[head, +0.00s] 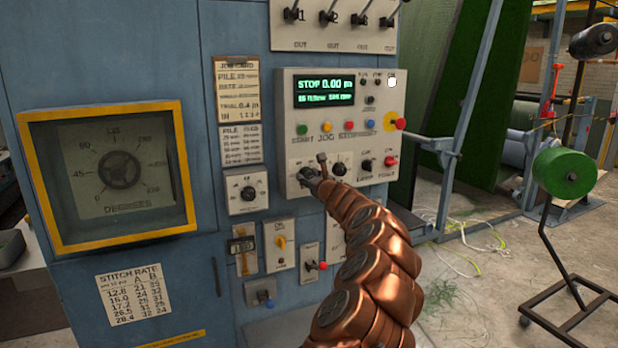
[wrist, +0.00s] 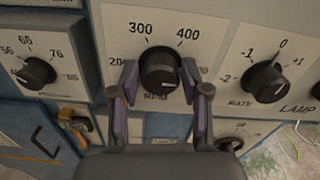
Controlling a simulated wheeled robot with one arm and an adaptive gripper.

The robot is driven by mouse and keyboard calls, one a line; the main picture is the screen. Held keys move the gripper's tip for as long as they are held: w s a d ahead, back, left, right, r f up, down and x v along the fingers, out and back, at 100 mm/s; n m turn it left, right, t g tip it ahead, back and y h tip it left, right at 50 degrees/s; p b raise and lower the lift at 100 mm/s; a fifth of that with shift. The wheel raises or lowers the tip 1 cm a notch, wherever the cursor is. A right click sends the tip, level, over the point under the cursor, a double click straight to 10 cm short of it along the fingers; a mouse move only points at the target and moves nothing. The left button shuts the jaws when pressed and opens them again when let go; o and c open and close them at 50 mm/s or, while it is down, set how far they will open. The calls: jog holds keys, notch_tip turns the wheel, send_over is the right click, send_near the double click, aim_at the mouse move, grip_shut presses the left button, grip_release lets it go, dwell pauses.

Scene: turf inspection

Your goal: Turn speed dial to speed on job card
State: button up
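The job card (head: 237,88) is a cream printed sheet on the blue cabinet in the head view; its small lines are mostly unreadable. The speed dial (wrist: 159,68) is a black knob marked RPM in the wrist view, with 300 and 400 above it and 200 at its left. Its pointer setting is hard to make out. My gripper (wrist: 159,82) has one finger on each side of this dial. Narrow gaps seem to show between fingertips and knob, so it looks open around the dial. In the head view my gripper (head: 322,172) covers much of the dial at the panel's lower left.
The RATE dial (wrist: 265,82) is close on the right, and another dial (wrist: 36,72) is on the left. The display (head: 324,92) reads STOP 0.00 m. Buttons and a red knob (head: 400,124) sit above my gripper.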

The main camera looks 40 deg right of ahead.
jog(key=c, duration=0.7)
